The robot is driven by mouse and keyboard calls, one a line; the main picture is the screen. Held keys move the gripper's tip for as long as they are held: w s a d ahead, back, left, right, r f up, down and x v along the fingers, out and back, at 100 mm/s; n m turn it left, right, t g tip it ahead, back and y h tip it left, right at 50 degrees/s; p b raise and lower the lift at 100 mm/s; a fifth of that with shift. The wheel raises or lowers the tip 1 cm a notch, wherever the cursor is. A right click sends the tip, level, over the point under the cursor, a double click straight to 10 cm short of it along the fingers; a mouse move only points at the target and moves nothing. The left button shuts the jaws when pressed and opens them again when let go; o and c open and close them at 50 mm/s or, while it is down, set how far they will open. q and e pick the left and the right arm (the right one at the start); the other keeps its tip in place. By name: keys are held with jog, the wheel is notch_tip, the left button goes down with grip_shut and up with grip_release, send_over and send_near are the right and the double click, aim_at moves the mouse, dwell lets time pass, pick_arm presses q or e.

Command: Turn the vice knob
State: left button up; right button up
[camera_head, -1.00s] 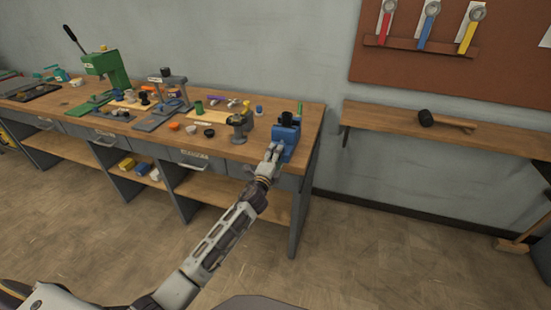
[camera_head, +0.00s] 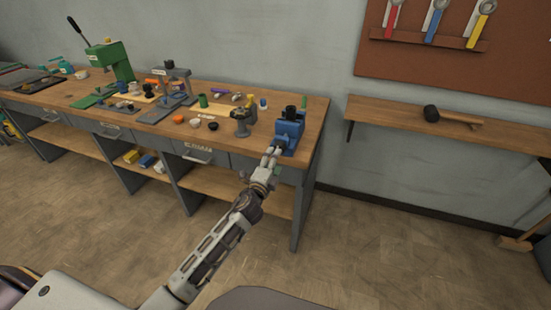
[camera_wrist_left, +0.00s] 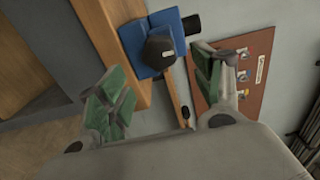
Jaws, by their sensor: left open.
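The blue vice (camera_head: 289,133) is fixed at the right end of the workbench, with a dark upright part on top. In the left wrist view the blue vice (camera_wrist_left: 180,27) shows with its dark, round-ended knob (camera_wrist_left: 160,50) facing the camera. My left gripper (camera_head: 271,153) is at the bench's front edge, just in front of the vice. In the wrist view the open green-padded fingers (camera_wrist_left: 160,85) stand on either side, with the knob beyond and between them, apparently not touched. My right gripper is out of view.
The wooden workbench (camera_head: 315,112) holds a small grey-and-yellow device (camera_head: 243,119) left of the vice, plus presses and small parts farther left. A wall shelf (camera_head: 390,115) with a black mallet (camera_head: 431,113) is at right. The floor in front is clear.

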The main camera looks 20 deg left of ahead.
pick_arm(q)
jog(key=shift+s, duration=2.7)
jog(key=shift+f, duration=0.1)
